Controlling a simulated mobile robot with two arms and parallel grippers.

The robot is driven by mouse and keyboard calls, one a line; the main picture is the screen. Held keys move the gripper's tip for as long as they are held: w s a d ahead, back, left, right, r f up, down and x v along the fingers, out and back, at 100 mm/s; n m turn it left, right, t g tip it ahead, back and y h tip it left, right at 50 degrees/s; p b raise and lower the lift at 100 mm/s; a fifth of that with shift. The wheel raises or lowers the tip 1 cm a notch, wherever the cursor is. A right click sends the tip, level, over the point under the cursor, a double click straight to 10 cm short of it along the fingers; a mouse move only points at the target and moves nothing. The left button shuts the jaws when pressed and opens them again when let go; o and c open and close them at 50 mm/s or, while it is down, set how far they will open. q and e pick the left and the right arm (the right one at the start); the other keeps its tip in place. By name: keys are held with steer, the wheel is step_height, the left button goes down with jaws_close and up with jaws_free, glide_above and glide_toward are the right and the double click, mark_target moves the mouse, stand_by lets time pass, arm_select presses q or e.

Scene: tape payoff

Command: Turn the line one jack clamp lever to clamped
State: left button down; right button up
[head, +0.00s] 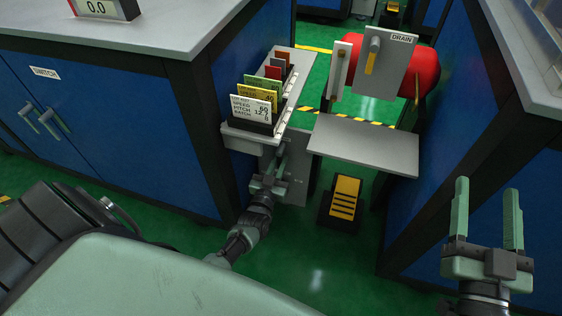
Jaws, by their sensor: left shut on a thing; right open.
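No lever marked as the line one jack clamp can be made out in the head view. My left gripper (277,165) is low in the gap between the cabinets, just under the card rack (247,136). It is shut on a small grey part there, mostly hidden by the fingers; I cannot tell whether this is the clamp lever. A grey upright plate (299,184) is just right of it. My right gripper (487,222) is open and empty at the lower right, fingers pointing up.
The rack holds several coloured cards. A grey shelf (364,144) juts across the gap, with a yellow-and-black pedal (344,198) on the floor below. A red cylinder (426,72) is behind the panel. Blue cabinets (110,130) flank the gap; green floor (310,265) is open in front.

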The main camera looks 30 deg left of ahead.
steer(key=shift+f, duration=0.15)
stand_by(0.3)
arm_select(q)
steer(key=c, duration=1.4)
jaws_free()
steer(key=shift+s, duration=0.25)
steer(key=p+v, duration=0.2)
steer(key=v, duration=0.5)
steer(key=shift+s, duration=0.15)
arm_select(e)
step_height(320, 180, down, 10)
steer(key=s+d+g+h, duration=0.1)
steer(key=g+h, duration=0.1)
steer(key=g, duration=0.4)
steer(key=shift+s+d, duration=0.15)
steer(key=shift+d, duration=0.25)
